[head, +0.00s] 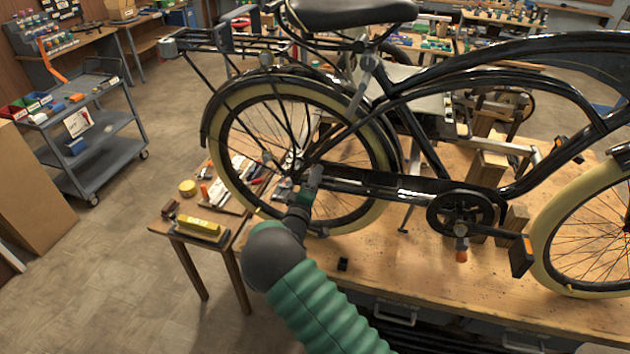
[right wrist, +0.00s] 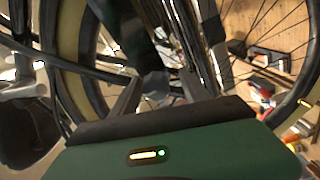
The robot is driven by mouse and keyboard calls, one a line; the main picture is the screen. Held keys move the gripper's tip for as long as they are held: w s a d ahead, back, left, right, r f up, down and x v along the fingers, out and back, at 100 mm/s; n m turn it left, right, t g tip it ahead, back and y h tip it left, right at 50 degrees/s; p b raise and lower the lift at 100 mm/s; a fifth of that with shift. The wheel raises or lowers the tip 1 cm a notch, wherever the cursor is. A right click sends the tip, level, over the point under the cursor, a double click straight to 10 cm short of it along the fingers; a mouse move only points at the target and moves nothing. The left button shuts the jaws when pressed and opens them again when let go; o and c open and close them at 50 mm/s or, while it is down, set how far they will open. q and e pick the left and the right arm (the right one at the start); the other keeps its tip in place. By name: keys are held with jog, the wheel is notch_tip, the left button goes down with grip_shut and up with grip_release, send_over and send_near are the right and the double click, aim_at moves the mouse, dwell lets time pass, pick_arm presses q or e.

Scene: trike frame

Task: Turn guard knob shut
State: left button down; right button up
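The trike frame (head: 440,160) stands on a wooden workbench, with its black chain guard (head: 385,186) running from the rear hub to the crank. My right gripper (head: 312,178) is at the rear end of the guard, beside the rear wheel (head: 262,120). In the right wrist view its two fingers (right wrist: 158,88) stand apart, with a small dark block (right wrist: 154,83) between or just beyond their tips. I cannot tell for sure that this block is the guard knob, or whether both fingers touch it. My left gripper is not in view.
The crank (head: 460,214) with its pedal is right of my gripper. The workbench top (head: 400,265) is mostly bare in front. A small side table (head: 225,215) with a yellow block (head: 200,226) stands left. A grey cart (head: 100,150) is farther left.

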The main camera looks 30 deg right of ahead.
jog(key=shift+s+r, duration=0.1)
jog(key=b+v, duration=0.3)
jog(key=v, duration=0.9)
jog(key=shift+a, duration=0.15)
